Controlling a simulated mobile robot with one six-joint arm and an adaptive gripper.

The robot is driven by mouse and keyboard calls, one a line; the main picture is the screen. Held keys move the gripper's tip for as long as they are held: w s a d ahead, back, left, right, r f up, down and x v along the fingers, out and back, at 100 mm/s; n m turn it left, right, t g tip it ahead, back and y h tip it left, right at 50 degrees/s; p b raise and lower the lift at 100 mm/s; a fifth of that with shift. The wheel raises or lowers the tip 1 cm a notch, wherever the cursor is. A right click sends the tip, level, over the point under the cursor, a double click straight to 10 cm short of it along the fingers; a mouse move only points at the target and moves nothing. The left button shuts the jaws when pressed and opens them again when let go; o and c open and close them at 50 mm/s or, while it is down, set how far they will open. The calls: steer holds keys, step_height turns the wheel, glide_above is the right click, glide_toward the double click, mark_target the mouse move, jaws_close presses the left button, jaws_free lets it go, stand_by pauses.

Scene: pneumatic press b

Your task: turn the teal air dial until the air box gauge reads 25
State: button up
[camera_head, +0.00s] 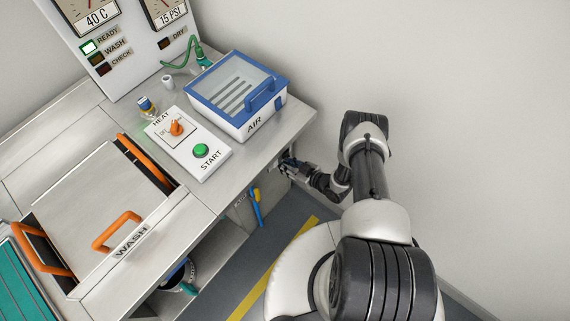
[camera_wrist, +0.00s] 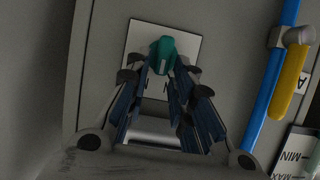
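The teal air dial (camera_wrist: 162,55) shows in the wrist view on a white plate (camera_wrist: 186,42) set in a grey panel. The dial is upright in that picture, with a pale mark line on it. My gripper (camera_wrist: 164,72) is at the dial, its fingers apart with the tips near its two sides; I cannot tell whether they touch it. In the head view my gripper (camera_head: 287,163) is at the bench front below the blue-lidded AIR box (camera_head: 233,112); the dial is hidden there. A gauge at the top (camera_head: 168,14) reads 15 PSI.
A blue pipe with a yellow valve handle (camera_wrist: 291,83) is right of the dial in the wrist view. A HEAT/START control plate (camera_head: 213,164) and a WASH lid (camera_head: 117,190) are on the bench. Open floor lies right of the bench.

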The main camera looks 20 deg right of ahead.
jaws_close()
steer(key=m, duration=0.1)
steer(key=m+y, duration=0.1)
steer(key=d+m+g+y, duration=0.1)
steer(key=shift+w+f, duration=0.15)
steer(key=shift+w, duration=0.15)
stand_by(0.4)
steer(key=shift+o, duration=1.8)
jaws_free()
